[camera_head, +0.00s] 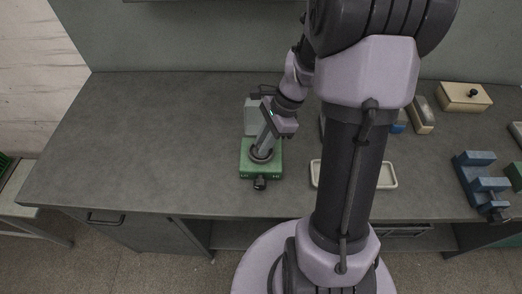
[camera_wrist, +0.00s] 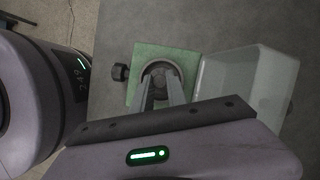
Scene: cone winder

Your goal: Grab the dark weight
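A green block (camera_head: 246,164) stands on the grey workbench, with a dark knob (camera_head: 260,184) on its front side. A dark round piece with a raised rim sits on the block; in the wrist view it is a dark ring with a greyer middle (camera_wrist: 160,68). I cannot tell for sure whether this is the dark weight. My gripper (camera_head: 261,154) points down at this piece from above. In the wrist view its two fingertips (camera_wrist: 161,84) overlap the near part of the ring, with a narrow gap between them. Whether they touch or hold anything is unclear.
A pale grey open box (camera_wrist: 240,85) stands close beside the green block. A cream tray (camera_head: 390,186) lies to the right, partly behind my arm. Farther right are a blue fixture (camera_head: 470,175) and a cream box with a dark knob (camera_head: 455,97). The bench's left side is clear.

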